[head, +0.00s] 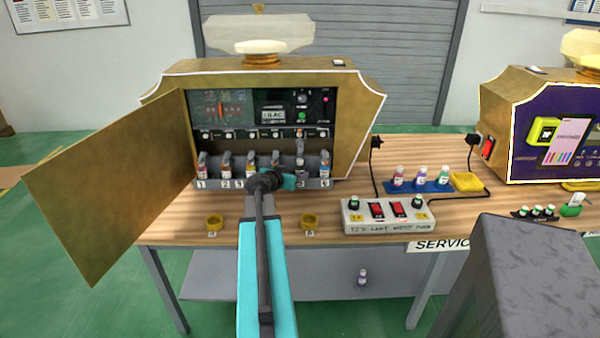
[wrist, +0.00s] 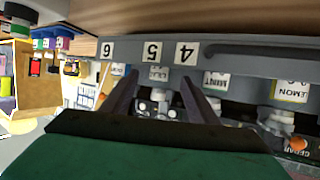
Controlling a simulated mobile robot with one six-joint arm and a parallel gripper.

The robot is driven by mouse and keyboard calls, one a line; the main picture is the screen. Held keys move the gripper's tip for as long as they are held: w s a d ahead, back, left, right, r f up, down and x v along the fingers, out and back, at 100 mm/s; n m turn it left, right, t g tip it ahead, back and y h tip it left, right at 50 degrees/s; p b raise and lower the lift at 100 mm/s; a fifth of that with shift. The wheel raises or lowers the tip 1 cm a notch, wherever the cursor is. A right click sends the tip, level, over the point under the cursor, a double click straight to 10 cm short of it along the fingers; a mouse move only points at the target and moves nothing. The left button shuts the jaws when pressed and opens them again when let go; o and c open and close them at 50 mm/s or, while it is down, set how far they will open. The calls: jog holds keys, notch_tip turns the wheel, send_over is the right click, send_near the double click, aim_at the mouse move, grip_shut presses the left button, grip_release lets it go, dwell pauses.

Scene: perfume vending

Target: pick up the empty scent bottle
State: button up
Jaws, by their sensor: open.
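An open gold vending machine (head: 358,120) holds a row of small labelled bottles in numbered slots. The bottle in slot 5 (head: 299,162) looks pale, with no clear colour of liquid, and its label appears to read LILAC in the wrist view (wrist: 158,73). The machine's display also reads LILAC. My gripper (head: 288,180) is in front of the row, near slots 4 and 5. In the wrist view, which is upside down, my open gripper (wrist: 160,82) has one finger on each side of the slot 5 bottle, with nothing clamped. My gripper hides slot 4 in the head view.
The machine's door (head: 110,185) stands open at left. Yellow rings (head: 213,223) and (head: 309,221) sit on the table front. At right are a switch box (head: 388,215), a blue tray (head: 432,186) of bottles, a yellow pad (head: 466,182) and a purple machine (head: 540,120).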

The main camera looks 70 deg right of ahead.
aim_at(298, 172)
jog(key=shift+p+x, duration=0.35)
jog(key=shift+x, duration=1.3)
jog(key=shift+w, duration=0.1)
jog(key=shift+c, duration=0.4)
jog(key=c, duration=1.1)
